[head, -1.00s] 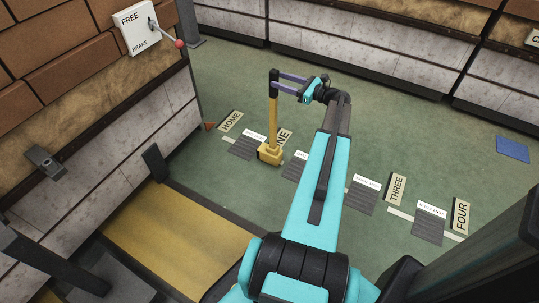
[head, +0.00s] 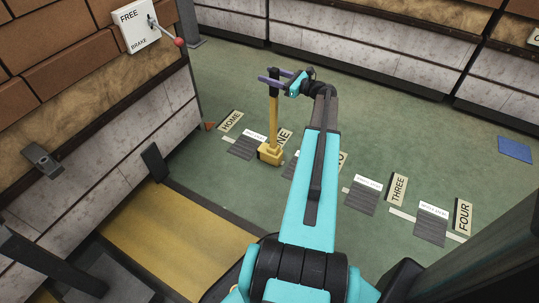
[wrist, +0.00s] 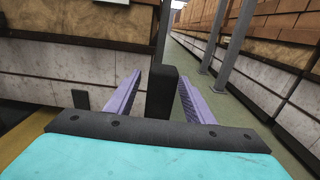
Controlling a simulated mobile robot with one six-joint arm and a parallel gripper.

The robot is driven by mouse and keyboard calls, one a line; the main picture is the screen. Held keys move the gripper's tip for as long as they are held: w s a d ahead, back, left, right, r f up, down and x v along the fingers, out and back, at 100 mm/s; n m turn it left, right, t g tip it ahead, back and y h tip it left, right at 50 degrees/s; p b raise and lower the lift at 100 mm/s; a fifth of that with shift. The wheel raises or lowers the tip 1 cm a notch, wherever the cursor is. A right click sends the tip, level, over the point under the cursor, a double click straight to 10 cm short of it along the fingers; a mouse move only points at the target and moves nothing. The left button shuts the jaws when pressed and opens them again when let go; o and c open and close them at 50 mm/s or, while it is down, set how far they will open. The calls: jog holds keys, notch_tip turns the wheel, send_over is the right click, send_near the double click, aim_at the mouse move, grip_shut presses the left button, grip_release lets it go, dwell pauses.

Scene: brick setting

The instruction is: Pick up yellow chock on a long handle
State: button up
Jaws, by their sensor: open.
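The yellow chock (head: 270,154) stands on the green floor by the ONE sign, its long handle upright. The handle is yellow below with a black grip (head: 274,84) at the top. My gripper (head: 268,76) is at the top of the handle, its two purple fingers open and reaching to either side of the black grip. In the wrist view the black grip (wrist: 161,92) stands between the two fingers, with a visible gap on the left and a narrower one on the right.
Floor signs HOME (head: 230,122), THREE (head: 398,188) and FOUR (head: 463,216) lie in a row with dark ribbed pads. A brick wall with a FREE/BRAKE lever box (head: 135,25) stands left. A blue mat (head: 514,149) lies right.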

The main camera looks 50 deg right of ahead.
jog(key=x, duration=0.3)
jog(key=shift+w+a+b, duration=0.1)
jog(key=shift+w+b, duration=0.05)
jog(key=shift+b, duration=0.25)
jog(key=shift+c, duration=0.3)
grip_shut()
dwell(1.0)
jog(key=shift+r, duration=0.15)
